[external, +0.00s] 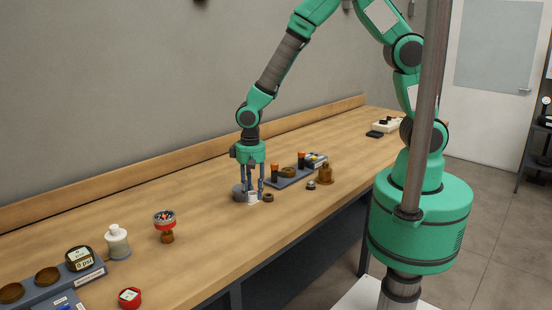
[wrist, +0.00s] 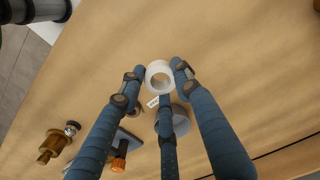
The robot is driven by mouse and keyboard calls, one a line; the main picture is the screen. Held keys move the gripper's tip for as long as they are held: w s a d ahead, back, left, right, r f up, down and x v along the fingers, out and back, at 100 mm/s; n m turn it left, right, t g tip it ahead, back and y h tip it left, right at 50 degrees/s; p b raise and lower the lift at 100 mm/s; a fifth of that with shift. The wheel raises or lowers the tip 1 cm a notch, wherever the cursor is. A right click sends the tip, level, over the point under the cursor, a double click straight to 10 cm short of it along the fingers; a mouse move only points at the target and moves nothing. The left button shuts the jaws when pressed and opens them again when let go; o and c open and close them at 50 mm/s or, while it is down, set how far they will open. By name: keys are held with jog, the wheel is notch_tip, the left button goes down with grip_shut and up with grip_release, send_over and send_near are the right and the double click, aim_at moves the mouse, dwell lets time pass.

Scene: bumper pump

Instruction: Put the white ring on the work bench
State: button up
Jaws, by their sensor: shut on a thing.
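The white ring shows in the wrist view (wrist: 151,73), between the tips of my gripper (wrist: 159,76). My gripper has three blue-grey fingers and is shut on the ring, whose open hole faces the camera. In the external view my gripper (external: 254,192) points down, with its fingertips low over the middle of the work bench (external: 205,215). A small white shape (external: 253,197) shows at the fingertips there. I cannot tell whether the ring touches the wood.
A grey cylinder (external: 239,193) stands close behind the fingers, and a small brown ring (external: 268,197) lies just right of them. A grey tray (external: 292,180) with orange-capped parts is farther right.

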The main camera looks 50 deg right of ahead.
jog(key=s+d+f+m+b, duration=0.1)
jog(key=s+d+m+b, duration=0.1)
jog(key=s+d, duration=0.6)
jog(key=s+d+f+m+b, duration=0.2)
jog(key=s+d, duration=0.7)
jog(key=d, duration=1.1)
jog(key=shift+m, duration=0.3)
jog(key=shift+w+a, duration=0.1)
jog(key=shift+w, duration=0.05)
jog(key=b, duration=0.2)
send_over(296, 197)
jog(key=shift+f, duration=0.7)
jog(key=shift+f, duration=0.1)
jog(key=shift+f+b, duration=0.55)
jog(key=shift+f, duration=1.1)
jog(key=shift+f, duration=0.2)
